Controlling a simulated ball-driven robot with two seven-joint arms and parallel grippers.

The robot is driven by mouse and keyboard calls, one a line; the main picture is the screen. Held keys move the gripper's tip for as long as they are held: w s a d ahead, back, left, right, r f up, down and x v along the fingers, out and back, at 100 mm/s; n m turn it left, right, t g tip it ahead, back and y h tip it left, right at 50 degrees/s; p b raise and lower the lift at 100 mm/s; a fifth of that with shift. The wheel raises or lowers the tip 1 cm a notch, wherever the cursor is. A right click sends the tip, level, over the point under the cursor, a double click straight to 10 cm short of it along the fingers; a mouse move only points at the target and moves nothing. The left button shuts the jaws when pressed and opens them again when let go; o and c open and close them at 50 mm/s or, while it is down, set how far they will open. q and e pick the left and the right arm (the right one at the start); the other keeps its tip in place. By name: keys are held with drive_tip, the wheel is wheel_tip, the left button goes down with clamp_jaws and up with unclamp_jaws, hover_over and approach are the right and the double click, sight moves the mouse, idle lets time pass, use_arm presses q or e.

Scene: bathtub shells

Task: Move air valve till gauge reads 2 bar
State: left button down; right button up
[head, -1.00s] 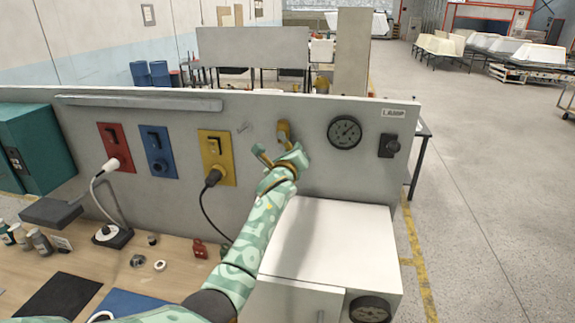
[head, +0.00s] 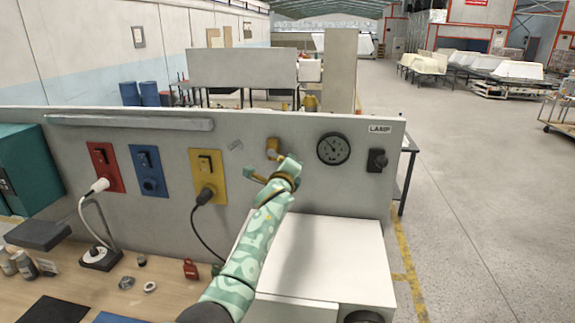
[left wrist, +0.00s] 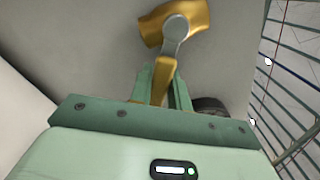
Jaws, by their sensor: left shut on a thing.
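The brass-yellow air valve (head: 272,147) sticks out of the grey panel in the head view. In the left wrist view its body (left wrist: 190,14) is at the top, with a grey round hub and a yellow lever (left wrist: 159,83) pointing down toward me. My left gripper (head: 271,172) is at the valve; in the left wrist view its green fingers (left wrist: 162,92) are shut on the lever. The round black gauge (head: 333,148) is on the panel right of the valve. Its needle seems to point up and left; its figures are too small to read.
A lamp switch (head: 377,160) sits right of the gauge under a LAMP label. Red (head: 104,168), blue (head: 148,172) and yellow (head: 207,178) socket plates are to the left. A white cabinet (head: 325,250) stands below the valve, close under my arm.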

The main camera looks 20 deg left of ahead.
use_arm(q)
drive_tip(key=c, duration=1.3)
unclamp_jaws()
drive_tip(key=shift+s, duration=0.25)
drive_tip(key=v, duration=1.6)
drive_tip(key=shift+w, duration=0.1)
drive_tip(key=shift+f, duration=0.1)
